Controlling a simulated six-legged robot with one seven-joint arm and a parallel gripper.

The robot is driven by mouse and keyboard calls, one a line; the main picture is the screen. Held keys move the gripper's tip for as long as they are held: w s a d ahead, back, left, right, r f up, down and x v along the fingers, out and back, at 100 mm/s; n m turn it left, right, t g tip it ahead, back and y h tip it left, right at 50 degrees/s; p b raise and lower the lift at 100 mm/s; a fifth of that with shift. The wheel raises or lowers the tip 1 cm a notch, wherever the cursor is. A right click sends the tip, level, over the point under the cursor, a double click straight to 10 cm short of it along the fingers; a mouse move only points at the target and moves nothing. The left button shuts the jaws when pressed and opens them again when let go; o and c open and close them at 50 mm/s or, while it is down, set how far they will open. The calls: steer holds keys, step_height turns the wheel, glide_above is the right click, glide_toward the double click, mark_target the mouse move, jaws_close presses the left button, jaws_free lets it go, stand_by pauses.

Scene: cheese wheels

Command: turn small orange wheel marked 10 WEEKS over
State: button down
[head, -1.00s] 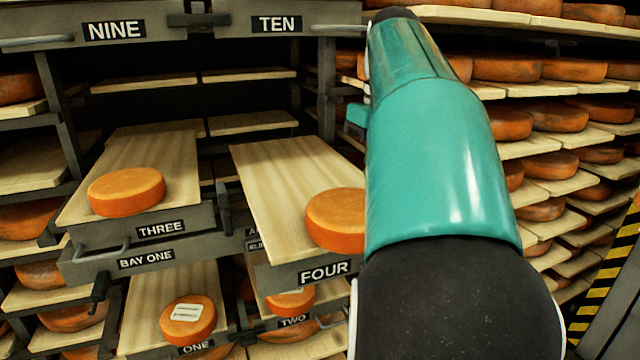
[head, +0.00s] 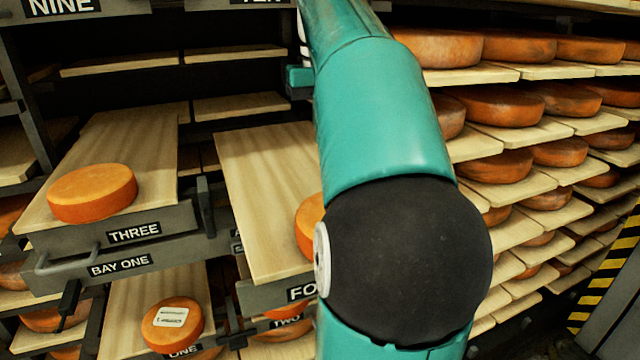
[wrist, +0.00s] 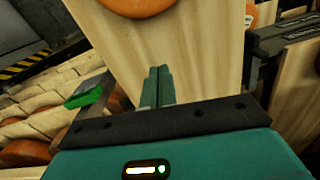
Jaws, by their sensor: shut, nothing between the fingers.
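A small orange wheel (head: 173,324) with a white label on top lies on the pulled-out board marked ONE. The print on its label is too small to read. A plain orange wheel (head: 92,193) lies on board THREE, and another (head: 308,228) on board FOUR is partly hidden by my arm. No 10 WEEKS marking is legible on any wheel. In the wrist view my gripper (wrist: 158,74) is shut and empty over a pale board (wrist: 190,50). An orange wheel (wrist: 138,6) on that board is cut off by the top edge, ahead of the fingertips.
Racks of orange wheels on boards (head: 500,120) fill the right side. Board FOUR (head: 265,170) and board THREE (head: 130,145) stick out from the rack. A yellow and black striped edge (head: 610,270) stands at lower right. Part of another wheel sits under board FOUR at TWO.

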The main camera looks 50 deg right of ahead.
step_height(320, 180, down, 10)
steer(key=shift+r, duration=0.2)
steer(key=shift+s+a+f, duration=0.15)
steer(key=shift+f, duration=0.2)
steer(key=shift+s+a, duration=1.05)
steer(key=shift+s, duration=0.3)
steer(key=shift+s, duration=0.1)
steer(key=shift+r, duration=0.1)
